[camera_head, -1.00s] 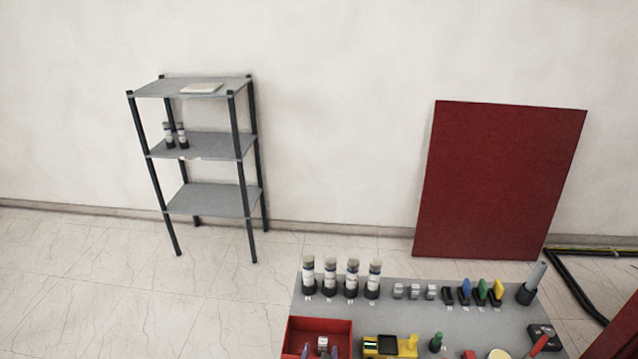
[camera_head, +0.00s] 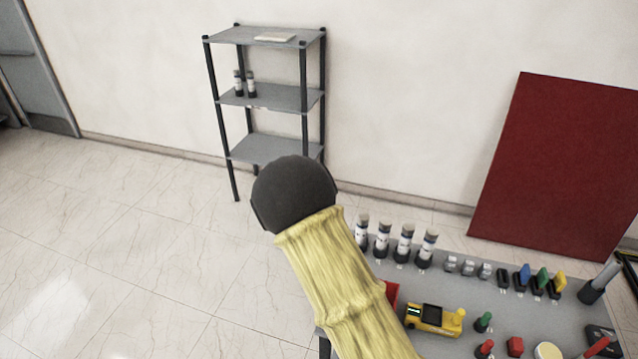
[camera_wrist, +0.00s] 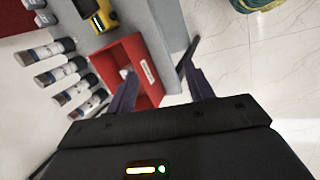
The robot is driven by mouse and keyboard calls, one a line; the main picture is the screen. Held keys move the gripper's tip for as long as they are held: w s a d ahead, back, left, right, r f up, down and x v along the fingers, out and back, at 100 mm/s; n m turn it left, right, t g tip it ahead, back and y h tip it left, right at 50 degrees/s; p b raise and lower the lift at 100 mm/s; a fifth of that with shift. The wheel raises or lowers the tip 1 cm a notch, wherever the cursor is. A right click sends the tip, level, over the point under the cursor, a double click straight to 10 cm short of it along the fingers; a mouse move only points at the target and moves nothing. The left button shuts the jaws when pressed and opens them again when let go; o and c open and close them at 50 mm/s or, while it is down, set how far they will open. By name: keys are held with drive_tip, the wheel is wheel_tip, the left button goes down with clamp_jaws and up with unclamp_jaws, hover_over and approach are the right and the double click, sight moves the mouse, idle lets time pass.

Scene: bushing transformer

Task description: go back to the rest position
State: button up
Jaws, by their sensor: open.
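My gripper (camera_wrist: 163,86) shows in the wrist view with its two dark fingers apart and nothing between them. Behind the fingers is a red bin (camera_wrist: 143,60) on the grey table, with a small light item inside it. I cannot tell the distance between the fingers and the bin. In the head view my arm, with a yellow sleeve and a dark rounded part, rises in front of the table and covers most of the red bin (camera_head: 391,293). The fingers do not show in the head view.
The grey table (camera_head: 465,306) carries several bottles (camera_head: 405,243), a yellow device (camera_head: 434,319) and coloured tools. A shelf (camera_head: 268,95) stands by the wall with two bottles on it. A red panel (camera_head: 560,165) leans at right. The tiled floor (camera_head: 130,240) at left is clear.

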drive_tip(key=s+d+r+m+y+b, duration=0.1)
drive_tip(key=d+r+m, duration=0.1)
drive_tip(key=r+m, duration=0.4)
drive_tip(key=s+d+r+m+y+b, duration=0.1)
drive_tip(key=d+r+m+y+b, duration=0.1)
drive_tip(key=r+m, duration=0.4)
drive_tip(key=w+v, duration=0.1)
drive_tip(key=v, duration=0.3)
drive_tip(key=shift+r, duration=0.5)
drive_tip(key=shift+d, duration=0.15)
drive_tip(key=c, duration=0.3)
drive_tip(key=shift+c, duration=0.2)
